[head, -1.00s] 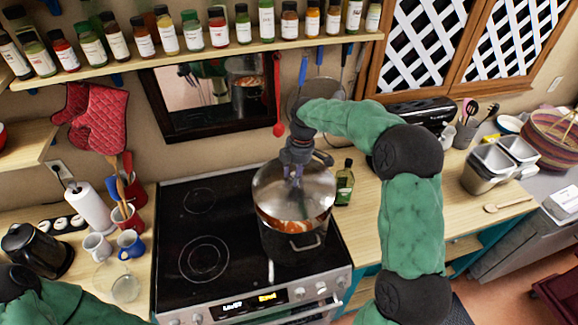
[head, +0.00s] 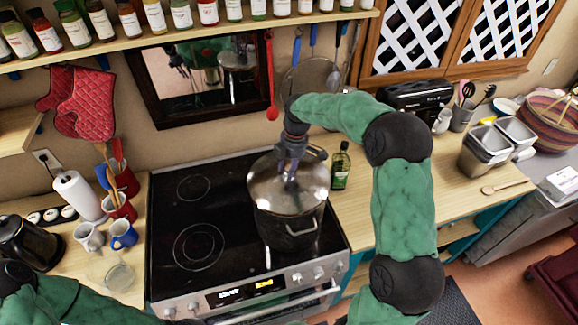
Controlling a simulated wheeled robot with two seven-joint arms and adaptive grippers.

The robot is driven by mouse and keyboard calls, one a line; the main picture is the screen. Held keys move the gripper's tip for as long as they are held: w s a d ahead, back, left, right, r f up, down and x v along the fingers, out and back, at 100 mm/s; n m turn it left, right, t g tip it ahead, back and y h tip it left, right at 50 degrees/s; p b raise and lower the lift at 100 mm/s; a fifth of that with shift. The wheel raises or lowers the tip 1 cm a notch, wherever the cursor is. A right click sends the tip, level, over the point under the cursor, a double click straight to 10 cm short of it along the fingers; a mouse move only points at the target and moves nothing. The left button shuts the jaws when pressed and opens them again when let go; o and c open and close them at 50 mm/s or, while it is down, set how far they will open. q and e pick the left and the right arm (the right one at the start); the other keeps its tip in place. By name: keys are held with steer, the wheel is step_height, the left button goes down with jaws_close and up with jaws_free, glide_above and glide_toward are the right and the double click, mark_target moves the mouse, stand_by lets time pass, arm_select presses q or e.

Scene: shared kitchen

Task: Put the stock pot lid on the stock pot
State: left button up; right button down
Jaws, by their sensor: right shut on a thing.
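The stock pot (head: 288,235) is a dark pot standing on the right side of the black stove top. The stock pot lid (head: 262,186) is a shiny metal disc lying over the pot's mouth, roughly level, and it hides the contents. My right gripper (head: 290,178) is above the lid, shut on its knob at the middle. Its fingertips are small and partly blurred against the metal. My left arm enters at the lower left, but its gripper is out of the picture.
The stove's left burners (head: 199,246) are clear. An oil bottle (head: 340,166) stands just right of the pot. Mugs (head: 123,235), a glass (head: 119,276) and a kettle (head: 24,242) stand on the left counter. A shelf of jars (head: 208,12) runs above.

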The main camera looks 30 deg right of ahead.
steer(key=shift+f+b, duration=0.4)
steer(key=shift+f, duration=0.15)
stand_by(0.9)
steer(key=c, duration=0.7)
jaws_free()
step_height(320, 180, up, 12)
steer(key=d, duration=0.1)
steer(key=shift+s+d, duration=0.15)
steer(key=shift+s, duration=0.1)
steer(key=shift+f, duration=0.15)
